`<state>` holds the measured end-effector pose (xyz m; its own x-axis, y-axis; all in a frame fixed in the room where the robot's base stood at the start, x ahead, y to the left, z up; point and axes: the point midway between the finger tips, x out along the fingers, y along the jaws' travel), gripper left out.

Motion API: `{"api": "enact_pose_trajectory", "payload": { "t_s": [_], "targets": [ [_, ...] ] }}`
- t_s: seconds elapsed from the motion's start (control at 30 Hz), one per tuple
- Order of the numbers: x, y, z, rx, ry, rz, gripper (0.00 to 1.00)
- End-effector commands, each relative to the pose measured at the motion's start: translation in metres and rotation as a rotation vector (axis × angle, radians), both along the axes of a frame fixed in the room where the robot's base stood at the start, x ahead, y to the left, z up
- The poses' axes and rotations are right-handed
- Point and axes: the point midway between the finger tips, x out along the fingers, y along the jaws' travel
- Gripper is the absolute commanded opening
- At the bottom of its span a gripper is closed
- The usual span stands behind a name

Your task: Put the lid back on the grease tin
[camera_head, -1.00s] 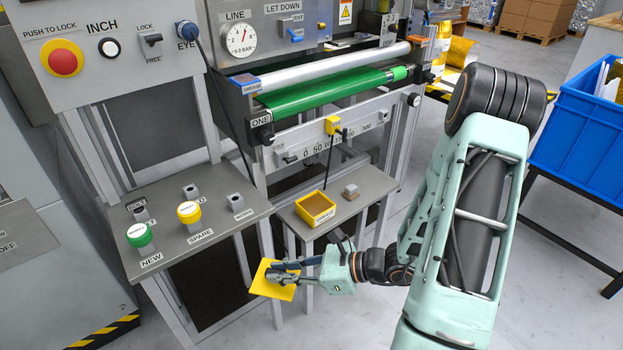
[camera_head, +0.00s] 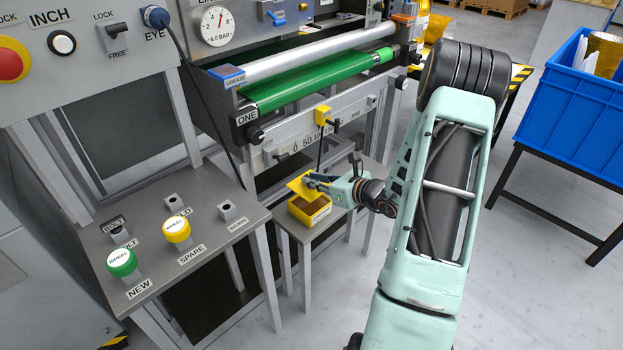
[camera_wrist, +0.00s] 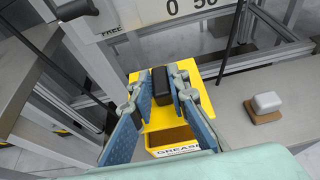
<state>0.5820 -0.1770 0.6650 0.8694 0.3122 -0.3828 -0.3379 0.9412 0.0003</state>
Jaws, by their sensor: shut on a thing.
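The yellow lid (camera_head: 300,187) is a flat square plate with a dark block-shaped knob (camera_wrist: 161,86) on top. My gripper (camera_head: 312,182) is shut on the knob; in the wrist view its two blue fingers (camera_wrist: 160,100) stand on either side of it. The grease tin (camera_head: 310,208) is an open yellow box with brown grease inside, on the small grey table. It also shows in the wrist view (camera_wrist: 172,138), labelled GREASE. The lid is above the tin and toward its far side, looking tilted in the head view; whether it touches the rim I cannot tell.
A pale block on a brown base (camera_wrist: 265,104) stands right of the tin on the small table (camera_wrist: 235,127). The press frame with its scale bar (camera_head: 290,150) rises behind. A bench (camera_head: 190,245) with green and yellow wheel caps stands to the left.

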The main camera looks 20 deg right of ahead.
Motion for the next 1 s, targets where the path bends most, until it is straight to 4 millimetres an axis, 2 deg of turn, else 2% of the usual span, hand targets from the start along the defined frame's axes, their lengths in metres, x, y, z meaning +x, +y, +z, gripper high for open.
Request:
{"api": "enact_pose_trajectory", "payload": {
  "t_s": [0.5, 1.0],
  "targets": [
    [0.000, 0.001, -0.048, 0.000, -0.002, 0.003, 0.00],
    [0.000, 0.001, -0.050, -0.001, -0.001, 0.003, 0.00]
  ]
}}
